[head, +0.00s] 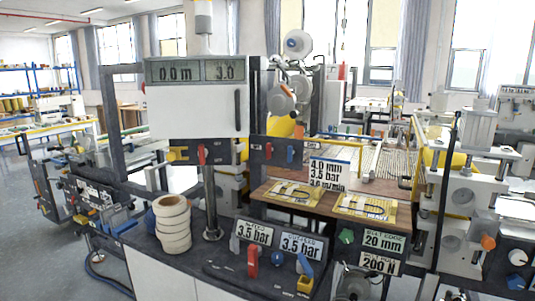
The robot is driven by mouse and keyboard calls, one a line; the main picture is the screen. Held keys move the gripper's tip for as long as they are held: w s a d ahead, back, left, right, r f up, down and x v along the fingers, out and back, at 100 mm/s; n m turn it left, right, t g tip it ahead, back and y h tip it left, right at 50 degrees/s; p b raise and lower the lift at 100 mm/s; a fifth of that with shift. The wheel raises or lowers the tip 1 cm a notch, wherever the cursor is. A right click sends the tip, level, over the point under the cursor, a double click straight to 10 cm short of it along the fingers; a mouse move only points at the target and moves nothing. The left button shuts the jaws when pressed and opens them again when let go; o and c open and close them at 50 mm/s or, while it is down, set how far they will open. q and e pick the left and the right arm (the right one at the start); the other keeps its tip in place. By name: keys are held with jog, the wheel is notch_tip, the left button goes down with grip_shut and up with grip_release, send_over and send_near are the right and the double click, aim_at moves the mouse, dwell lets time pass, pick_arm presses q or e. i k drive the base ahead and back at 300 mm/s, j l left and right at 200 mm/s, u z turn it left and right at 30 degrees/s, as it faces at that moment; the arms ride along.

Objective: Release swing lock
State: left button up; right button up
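No part is labelled as the swing lock, so I cannot tell which one it is. A white control box (195,110) with a dark handle carries a display (188,72) reading 0.0 m and 3.0. On the front panel are a larger red lever (252,262) and a blue lever (304,266), under displays (300,245) that both show 3.5 bar. Neither of my grippers is in view.
A stack of cream tape rolls (172,224) stands on the dark bench beside a metal post (211,205). Yellow cards (365,208) lie on the brown table. A green knob (346,236) is on the panel below. Machine frames and rollers crowd the right; grey floor is open at far left.

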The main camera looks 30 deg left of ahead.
aim_at(269, 149)
jog(key=u, duration=1.25)
jog(key=i+j, duration=0.7)
jog(key=j, duration=0.25)
